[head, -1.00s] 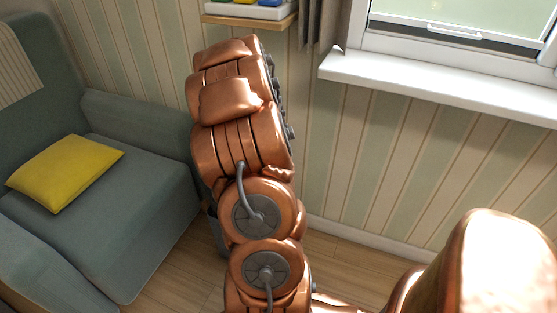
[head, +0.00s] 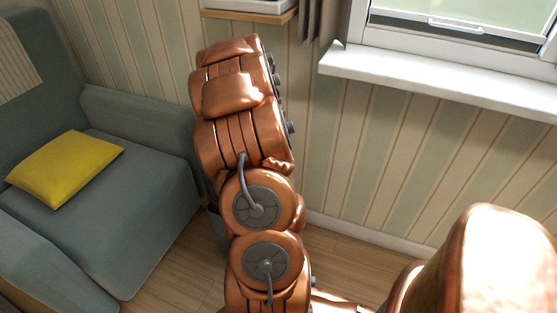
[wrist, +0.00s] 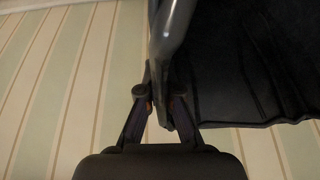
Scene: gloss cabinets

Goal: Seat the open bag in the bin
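A dark, pleated bag (wrist: 245,70) fills the right side of the wrist view. A glossy grey rim band (wrist: 174,25) runs down along its left edge; I cannot tell whether it belongs to the bag or the bin. My gripper (wrist: 160,95) has a finger on each side of this edge and looks closed on it. In the head view my arm hides the gripper and the bag. A grey object (head: 216,229) shows in part behind my arm, low beside the armchair; it may be the bin.
A grey-blue armchair (head: 140,195) with a yellow cushion (head: 65,170) stands at left. A striped wall (head: 360,150), a white windowsill (head: 440,85) and a shelf (head: 250,15) lie behind. Wooden floor (head: 345,255) shows bare at right of my arm.

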